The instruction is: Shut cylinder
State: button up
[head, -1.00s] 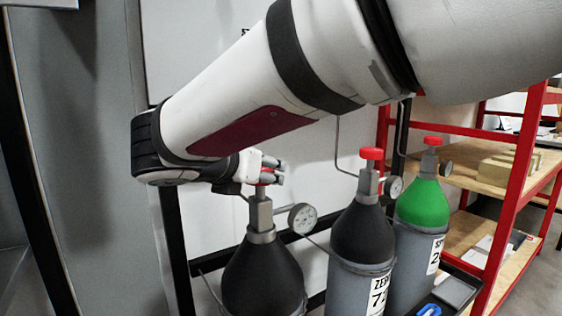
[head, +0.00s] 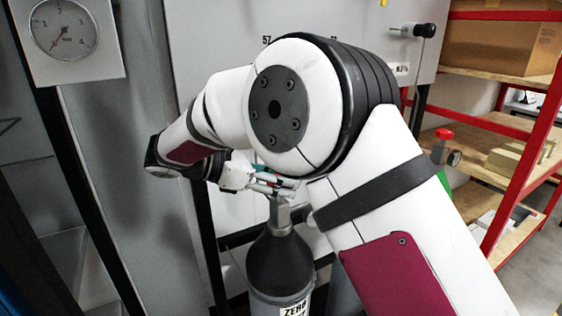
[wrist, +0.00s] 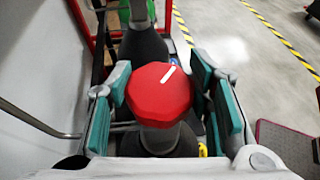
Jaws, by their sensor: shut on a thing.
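A gas cylinder (head: 280,265) with a black shoulder and grey body stands upright below my gripper (head: 277,184). Its red valve knob (wrist: 160,92), marked with a white line, sits between the two teal-padded fingers in the wrist view. My gripper (wrist: 163,100) is shut on this knob from both sides. In the head view the knob is hidden by my fingers, and the metal valve neck (head: 279,214) shows just below them. The white line points up and slightly right in the wrist view.
Another black-shouldered cylinder (wrist: 143,46) stands close behind in the wrist view. A further red knob (head: 444,134) shows right of my arm, beside a gauge (head: 454,158). A red-framed shelf (head: 520,165) is at right. A dial gauge (head: 63,27) hangs upper left.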

jog(key=shift+s+m+g+h+p, duration=0.1)
jog(key=shift+m+g+h+p, duration=0.5)
jog(key=shift+m+g+p, duration=1.9)
jog(key=shift+d+m+g+p, duration=0.1)
jog(key=shift+m+g+p, duration=0.6)
jog(key=shift+g, duration=0.4)
jog(key=o, duration=1.2)
jog(key=shift+c, duration=0.2)
jog(key=shift+n+t+b, duration=0.8)
jog(key=shift+n+b, duration=0.1)
jog(key=shift+b, duration=0.25)
